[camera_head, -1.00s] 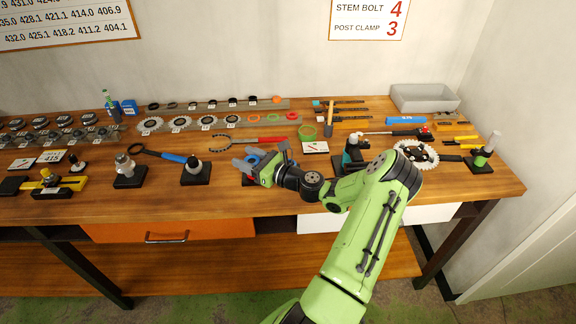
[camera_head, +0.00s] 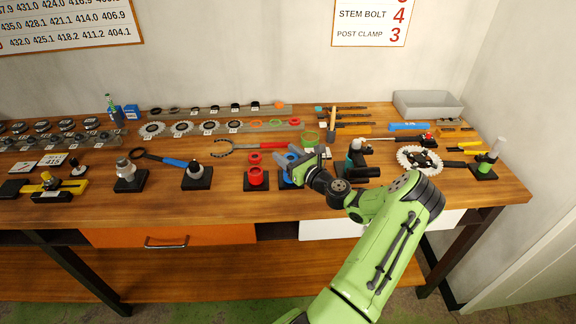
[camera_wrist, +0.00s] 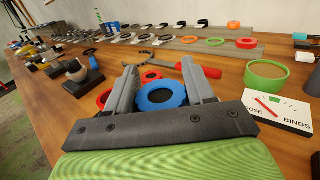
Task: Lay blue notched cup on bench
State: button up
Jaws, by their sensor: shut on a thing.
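The blue notched cup (camera_wrist: 178,92) shows as a blue ring between the two grey fingers in the wrist view. My gripper (camera_wrist: 162,88) is shut on it. In the head view my gripper (camera_head: 290,160) is above the front middle of the bench (camera_head: 225,207), and blue (camera_head: 284,176) shows just below its fingers. The cup's underside and any gap to what is below are hidden by my gripper.
A red cup (camera_head: 257,178) stands on a black base just left of my gripper, with another red piece behind it. A green ring-shaped cup (camera_head: 309,139) is behind. A dark bottle-like tool on a stand (camera_head: 355,158) is close on the right.

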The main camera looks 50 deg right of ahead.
jog(key=shift+f, duration=1.35)
jog(key=o, duration=1)
